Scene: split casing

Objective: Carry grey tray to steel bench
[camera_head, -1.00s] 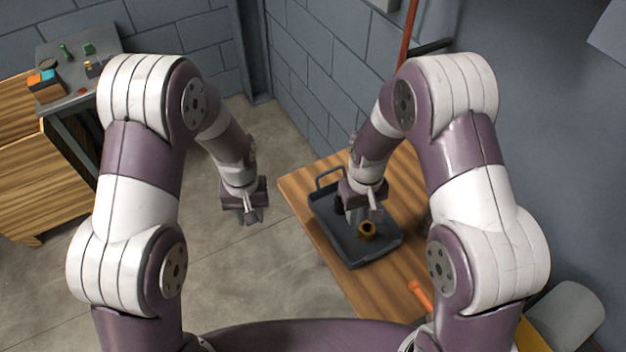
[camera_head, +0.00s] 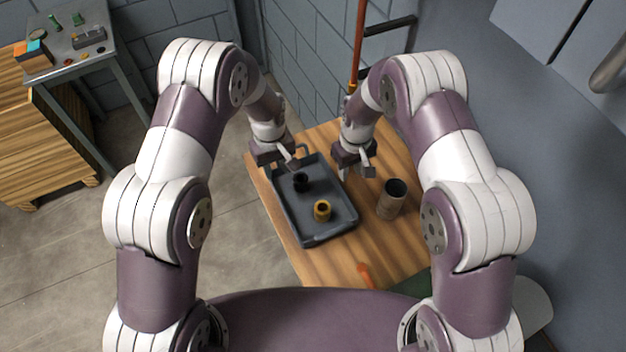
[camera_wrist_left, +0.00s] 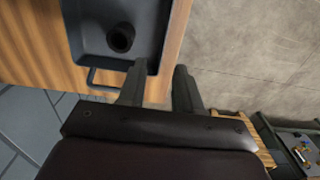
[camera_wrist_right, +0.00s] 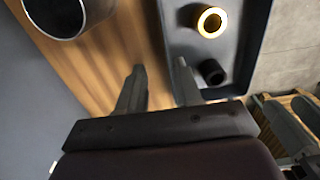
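The grey tray (camera_head: 309,228) lies flat on a wooden table and holds a black ring-like part (camera_head: 301,182) and a brass-coloured ring (camera_head: 322,210). My left gripper (camera_head: 291,162) is open at the tray's far left corner; in the left wrist view one finger overlaps the tray (camera_wrist_left: 152,30) corner, contact unclear. My right gripper (camera_head: 356,175) is open just right of the tray; in the right wrist view its fingers straddle the line of the tray's side (camera_wrist_right: 162,45), height unclear. The steel bench (camera_head: 60,45) stands at the back left with small parts on it.
An open cylinder (camera_head: 392,199) stands on the table (camera_head: 325,268) right of the tray. An orange handle (camera_head: 366,275) lies near the front edge. A wooden crate (camera_head: 45,140) stands before the bench. Open floor (camera_head: 190,250) lies left of the table. A wall stands behind.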

